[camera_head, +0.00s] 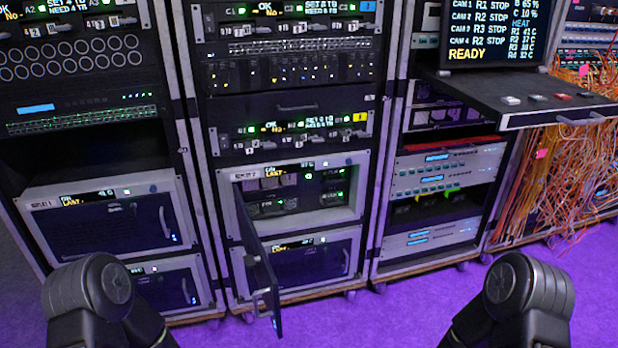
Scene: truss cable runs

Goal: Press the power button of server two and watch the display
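Server two (348,213), a light grey unit whose label seems to read 2, sits in the middle rack. Its dark front door (262,262) hangs open toward me on its left side. Inside the opening I see dark modules (275,206) and green lights. A small display strip (270,172) with tiny yellow and white text runs along its top; I cannot read it fully. I cannot pick out the power button for certain. Only black links of my two arms show at the bottom left and bottom right. Both of my grippers are out of view.
A closed grey server (85,215) sits in the left rack; another unit (310,262) is below server two. A shelf (530,100) with buttons juts out at right under a monitor (492,30) reading READY. Orange cables (560,150) hang far right. The purple floor (400,315) is clear.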

